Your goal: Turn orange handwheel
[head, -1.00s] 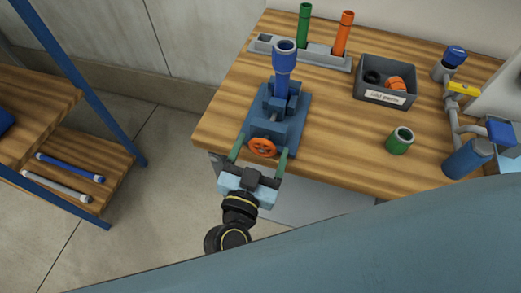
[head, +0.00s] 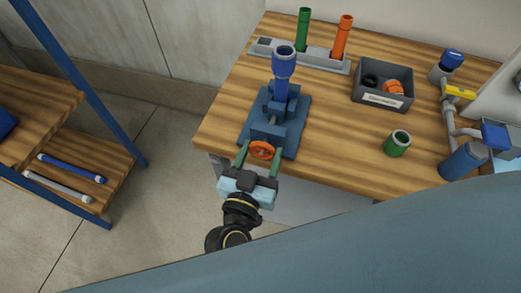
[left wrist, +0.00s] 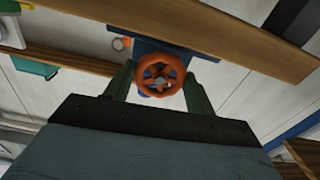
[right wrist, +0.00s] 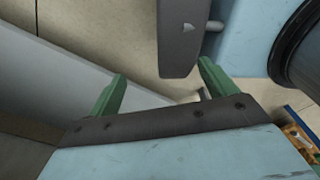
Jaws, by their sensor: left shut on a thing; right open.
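The orange handwheel (head: 262,150) sits on the front of a blue vise (head: 275,122) at the front edge of the wooden bench. My left gripper (head: 259,158) has its green fingers on either side of the wheel's rim and is shut on it. In the left wrist view the handwheel (left wrist: 160,75) shows between the two fingertips (left wrist: 158,84). A blue tube stands upright in the vise (head: 283,75). My right gripper (right wrist: 160,88) is open and empty in the right wrist view; it is not visible in the head view.
A rack (head: 300,54) with a green and an orange tube stands at the back. A grey bin (head: 382,99) and a green cup-like part (head: 397,143) are to the right, near pipework with valves (head: 460,92). A blue-framed shelf (head: 75,165) stands at the left.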

